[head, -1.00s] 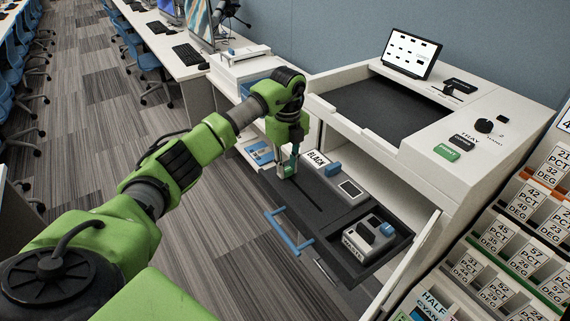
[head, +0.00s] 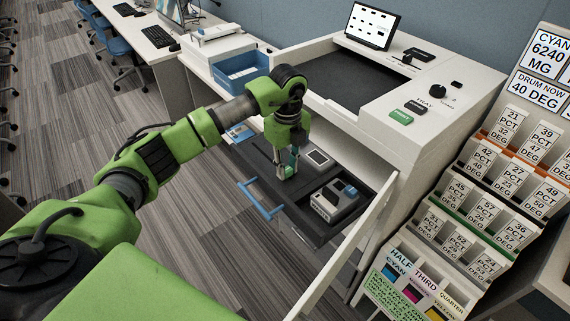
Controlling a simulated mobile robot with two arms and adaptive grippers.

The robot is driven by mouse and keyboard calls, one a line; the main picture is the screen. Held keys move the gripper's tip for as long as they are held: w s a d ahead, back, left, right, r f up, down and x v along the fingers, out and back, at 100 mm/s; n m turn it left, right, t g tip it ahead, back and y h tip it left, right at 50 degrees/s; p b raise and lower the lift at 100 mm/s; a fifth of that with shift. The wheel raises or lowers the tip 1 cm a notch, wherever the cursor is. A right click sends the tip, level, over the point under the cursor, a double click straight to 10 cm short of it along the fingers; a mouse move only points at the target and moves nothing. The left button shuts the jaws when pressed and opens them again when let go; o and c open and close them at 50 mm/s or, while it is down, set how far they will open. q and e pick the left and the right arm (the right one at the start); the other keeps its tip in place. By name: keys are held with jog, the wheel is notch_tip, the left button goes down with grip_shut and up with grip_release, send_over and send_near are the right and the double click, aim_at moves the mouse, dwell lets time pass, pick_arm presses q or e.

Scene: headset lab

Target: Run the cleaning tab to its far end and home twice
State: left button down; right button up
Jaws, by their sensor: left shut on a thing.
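My left gripper (head: 285,172) reaches down into the dark pulled-out drawer (head: 312,232) of the white machine. It is shut on the small green cleaning tab, which is mostly hidden between and behind the fingers. The fingertips are over the drawer floor, between the grey unit with a dark square (head: 318,158) and the blue drawer handle (head: 262,200). The gripper hides the tab's slot and the black label, so I cannot tell exactly where along its run the tab is. My right gripper is not in view.
A grey waste box (head: 326,206) with a blue knob sits in the drawer, right of my gripper. An open white door (head: 345,248) stands to its right. A label rack (head: 500,190) is farther right. Floor (head: 175,235) is clear left of the drawer.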

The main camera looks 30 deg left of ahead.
aim_at(288, 169)
pick_arm(q)
jog(key=c, duration=1.8)
grip_release()
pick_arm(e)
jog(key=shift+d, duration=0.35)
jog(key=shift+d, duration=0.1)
pick_arm(q)
jog(key=shift+r, duration=0.1)
notch_tip(288, 169, up, 12)
jog(key=shift+f, duration=0.1)
